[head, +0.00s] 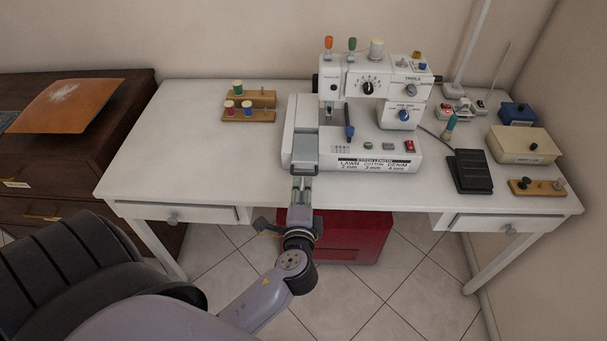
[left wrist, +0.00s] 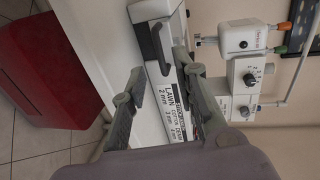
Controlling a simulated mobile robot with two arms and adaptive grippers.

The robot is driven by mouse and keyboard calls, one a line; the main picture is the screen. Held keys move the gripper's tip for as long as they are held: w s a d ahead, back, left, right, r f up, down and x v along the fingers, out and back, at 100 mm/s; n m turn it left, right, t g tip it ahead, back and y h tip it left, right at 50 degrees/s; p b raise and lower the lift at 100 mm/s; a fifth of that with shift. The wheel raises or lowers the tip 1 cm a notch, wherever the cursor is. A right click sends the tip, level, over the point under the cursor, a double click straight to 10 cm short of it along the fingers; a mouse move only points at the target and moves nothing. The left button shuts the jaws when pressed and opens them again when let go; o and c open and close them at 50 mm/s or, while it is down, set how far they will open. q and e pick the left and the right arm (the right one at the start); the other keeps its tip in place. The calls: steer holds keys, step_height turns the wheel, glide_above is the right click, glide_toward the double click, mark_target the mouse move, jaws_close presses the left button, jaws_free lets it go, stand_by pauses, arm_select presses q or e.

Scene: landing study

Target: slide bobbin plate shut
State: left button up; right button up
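The white sewing machine (head: 380,150) stands on the desk, its bed facing me. The grey bobbin plate (head: 304,152) lies at the left end of the bed, reaching its front edge; a grooved strip runs behind it. My left gripper (head: 301,182) is just in front of the plate, at the desk's front edge. In the left wrist view the two fingers of the left gripper (left wrist: 158,62) are apart, with a dark raised piece (left wrist: 161,45) of the machine's end between and beyond them. Contact cannot be told. My right gripper is not in view.
On the white desk (head: 200,170), spool racks (head: 248,115) stand left of the machine. A black pedal (head: 470,170), a beige box (head: 523,145) and a blue box (head: 517,113) are at right. A red case (head: 350,238) is under the desk. The desk's front left is clear.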

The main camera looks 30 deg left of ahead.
mark_target(303, 175)
arm_select(q)
steer(key=x, duration=0.6)
steer(key=shift+c, duration=0.2)
jaws_close()
stand_by(0.6)
